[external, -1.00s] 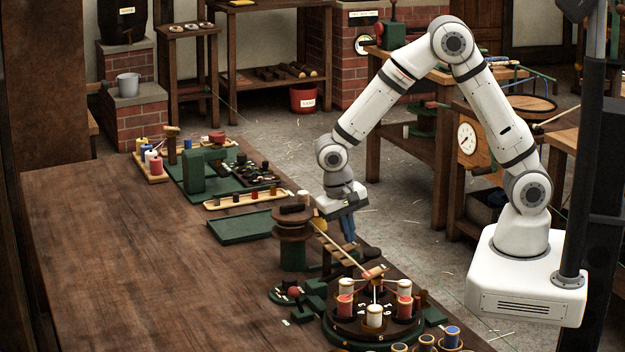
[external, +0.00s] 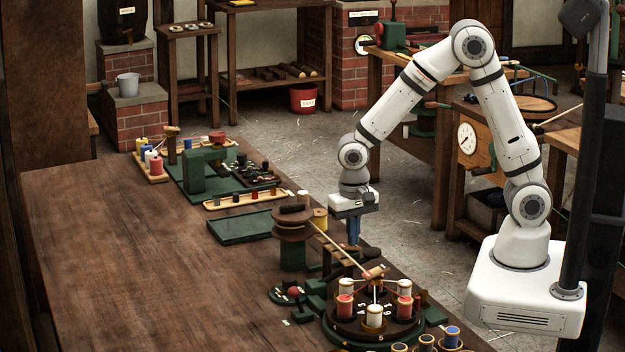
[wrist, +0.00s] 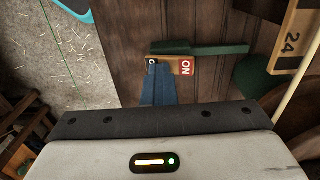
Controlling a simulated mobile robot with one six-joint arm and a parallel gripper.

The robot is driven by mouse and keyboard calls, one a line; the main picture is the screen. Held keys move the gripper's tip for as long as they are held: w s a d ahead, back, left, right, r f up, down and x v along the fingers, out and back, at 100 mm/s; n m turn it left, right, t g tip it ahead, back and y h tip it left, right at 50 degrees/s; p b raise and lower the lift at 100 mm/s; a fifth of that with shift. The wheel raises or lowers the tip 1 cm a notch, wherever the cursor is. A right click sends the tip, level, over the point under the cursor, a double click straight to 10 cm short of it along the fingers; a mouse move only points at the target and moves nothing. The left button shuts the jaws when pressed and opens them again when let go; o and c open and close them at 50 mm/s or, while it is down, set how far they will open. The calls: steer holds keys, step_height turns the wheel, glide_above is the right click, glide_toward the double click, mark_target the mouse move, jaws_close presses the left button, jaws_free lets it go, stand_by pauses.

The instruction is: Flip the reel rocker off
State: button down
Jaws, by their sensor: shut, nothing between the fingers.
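The reel rocker (wrist: 182,65) shows in the wrist view as a small brown and brass piece. It has a red ON label at its right end and a dark O mark at its left end. My gripper (wrist: 160,74) is shut and empty, with its blue fingertips over the left, O-marked end, hiding part of it. I cannot tell whether they touch it. In the external view my gripper (external: 353,240) points straight down at the bench's right edge, beside the reel stand. The rocker is too small to make out there.
A brown-topped reel (external: 294,232) on a green stand is left of my gripper. A slanted rod runs from it to a round carousel of bobbins (external: 374,318) in front. A green tray (external: 240,228) lies farther left. The left bench top (external: 130,260) is clear.

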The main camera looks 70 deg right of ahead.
mark_target(346, 245)
steer(key=shift+s+f, duration=0.2)
steer(key=shift+f, duration=0.2)
steer(key=shift+a, duration=0.1)
steer(key=shift+w+a, duration=0.55)
step_height(346, 245, up, 15)
steer(key=p, duration=0.2)
steer(key=shift+w+p, duration=0.3)
steer(key=shift+p, duration=0.05)
steer(key=shift+a, duration=0.1)
